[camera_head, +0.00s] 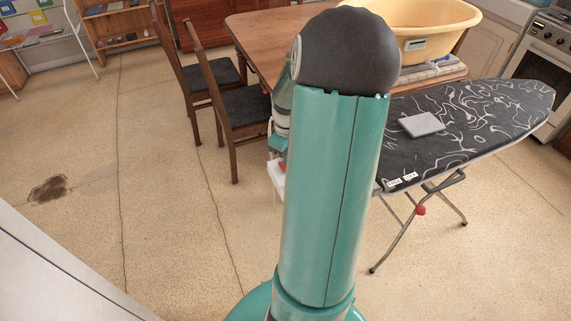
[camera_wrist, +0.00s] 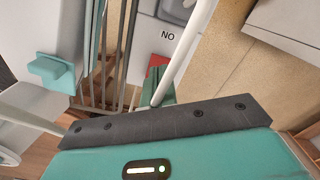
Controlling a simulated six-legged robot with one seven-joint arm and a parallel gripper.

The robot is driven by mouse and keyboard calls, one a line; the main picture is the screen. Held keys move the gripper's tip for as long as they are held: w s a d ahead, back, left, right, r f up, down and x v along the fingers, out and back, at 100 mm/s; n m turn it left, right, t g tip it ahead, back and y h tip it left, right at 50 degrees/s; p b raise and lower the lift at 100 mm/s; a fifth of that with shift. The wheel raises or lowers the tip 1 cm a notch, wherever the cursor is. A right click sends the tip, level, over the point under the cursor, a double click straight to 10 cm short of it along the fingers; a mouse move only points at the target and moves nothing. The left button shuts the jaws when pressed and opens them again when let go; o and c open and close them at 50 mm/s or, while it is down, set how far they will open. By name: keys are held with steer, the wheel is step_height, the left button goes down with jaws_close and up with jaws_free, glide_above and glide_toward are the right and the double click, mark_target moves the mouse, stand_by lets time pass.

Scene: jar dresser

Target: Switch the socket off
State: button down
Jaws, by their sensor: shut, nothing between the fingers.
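A white panel (camera_wrist: 178,42) with the printed word "NO" and a small red part shows at the top middle of the wrist view. It looks like the socket, but its switch position cannot be told. In the head view a small white piece with red (camera_head: 277,174) shows at the left edge of my arm, partly hidden by it. A white rod or cable (camera_wrist: 186,52) crosses in front of the panel.
An ironing board (camera_head: 490,115) with a grey box (camera_head: 422,124) on it stands at right. A wooden table (camera_head: 262,32) carries a yellow basin (camera_head: 440,16). Two dark chairs (camera_head: 245,103) stand at its left. The left floor is mostly clear.

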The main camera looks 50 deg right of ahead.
steer(key=shift+f, duration=0.9)
stand_by(0.4)
steer(key=shift+r, duration=3.5)
